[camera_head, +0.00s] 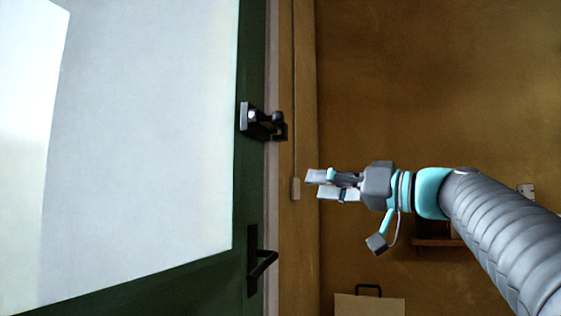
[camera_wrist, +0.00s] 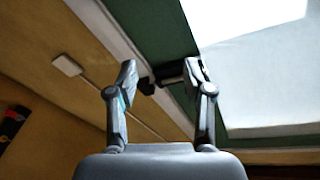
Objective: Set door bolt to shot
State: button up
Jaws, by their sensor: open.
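In the wrist view the dark bolt (camera_wrist: 171,76) shows beyond and between my two spread fingers (camera_wrist: 162,76), partly hidden by the right one.
A dark lever handle (camera_head: 262,262) sits lower on the door. A small pale wall plate (camera_head: 295,188) is on the frame side, left of my gripper. A small shelf (camera_head: 438,243) and a tan case with a dark handle (camera_head: 370,305) are lower right.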

aim_at(282, 121)
jog(key=d+r+n+g+y, duration=0.1)
jog(key=d+r+n+y, duration=0.25)
jog(key=r, duration=0.45)
jog(key=shift+n+y, duration=0.35)
jog(key=shift+y, duration=0.1)
jog(key=p+x, duration=0.1)
jog(key=x, duration=0.3)
jog(key=p+x, duration=0.1)
jog(key=x, duration=0.4)
jog(key=p+x, duration=0.1)
jog(key=x, duration=0.3)
jog(key=shift+s+a+r, duration=0.1)
jog(key=shift+a+r, duration=0.15)
jog(key=shift+a, duration=0.15)
jog(key=shift+c, duration=0.2)
grip_shut()
